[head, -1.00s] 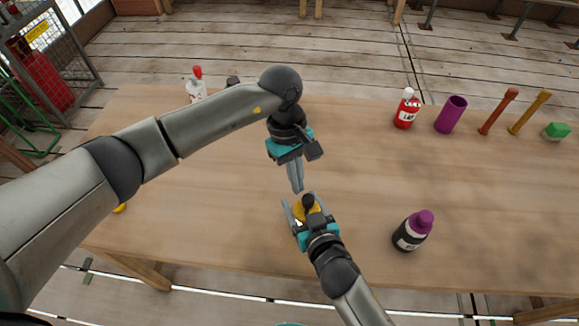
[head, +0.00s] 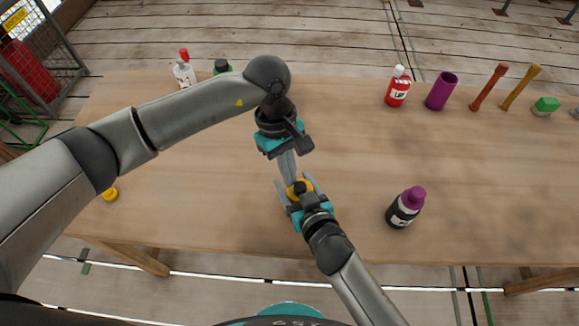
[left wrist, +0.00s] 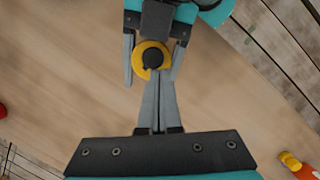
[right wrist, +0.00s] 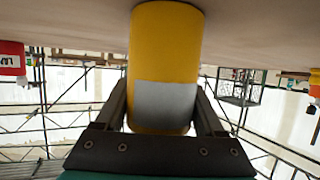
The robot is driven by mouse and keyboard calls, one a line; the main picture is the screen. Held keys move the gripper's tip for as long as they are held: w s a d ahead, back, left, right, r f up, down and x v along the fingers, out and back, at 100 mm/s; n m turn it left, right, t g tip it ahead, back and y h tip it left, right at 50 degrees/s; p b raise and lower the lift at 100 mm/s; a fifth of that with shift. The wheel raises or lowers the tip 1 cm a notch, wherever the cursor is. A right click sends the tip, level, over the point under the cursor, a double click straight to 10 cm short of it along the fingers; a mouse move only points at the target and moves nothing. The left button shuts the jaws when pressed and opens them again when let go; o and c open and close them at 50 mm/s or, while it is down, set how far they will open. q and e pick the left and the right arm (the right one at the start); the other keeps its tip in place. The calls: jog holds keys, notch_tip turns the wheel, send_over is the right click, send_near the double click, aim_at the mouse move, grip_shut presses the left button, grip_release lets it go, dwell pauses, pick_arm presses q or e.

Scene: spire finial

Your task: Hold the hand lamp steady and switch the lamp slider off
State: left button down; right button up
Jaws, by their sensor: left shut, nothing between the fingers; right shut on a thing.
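The hand lamp (right wrist: 166,55) is a yellow cylinder with a grey band. It stands between the fingers of my right gripper (head: 292,180), which is shut on it. From above in the left wrist view, the lamp (left wrist: 141,52) shows a yellow top with a black round part (left wrist: 153,59) in its middle. My left gripper (left wrist: 158,76) is shut and empty, its fingertips right at the lamp's near edge. I cannot tell whether they touch the lamp. The slider itself cannot be made out clearly.
A dark bottle with a purple cap (head: 406,207) stands right of the lamp. A white bottle (head: 184,72) stands back left. The table around the lamp is clear.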

pick_arm(q)
jog(key=w+a+r, duration=0.4)
jog(key=r, duration=0.5)
jog(key=shift+w+a+r, duration=0.15)
jog(key=shift+w+r, duration=0.25)
pick_arm(e)
jog(key=o, duration=1.5)
jog(key=shift+s, duration=0.1)
